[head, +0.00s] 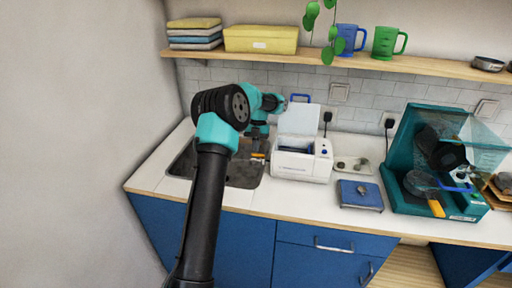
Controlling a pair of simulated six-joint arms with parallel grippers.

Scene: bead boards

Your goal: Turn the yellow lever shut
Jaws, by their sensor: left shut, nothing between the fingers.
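My left arm reaches up from the bottom and bends toward the sink. Its gripper (257,146) is small in the head view, shut with nothing held, over the right part of the sink. A small yellow-orange bar (258,155), possibly the lever, shows right at the fingertips; I cannot tell whether they touch it. Another yellow-orange handle (436,208) sits at the front of the teal machine (400,190) on the right, well away from the gripper. My arm hides part of the sink and what stands behind it. My right gripper is not in view.
A dark sink (244,174) is set in the white counter (340,219). A white appliance with a raised lid (301,165) stands close to the gripper's right. A blue scale (360,194) lies farther right. A wooden shelf (300,55) with boxes and mugs runs above.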

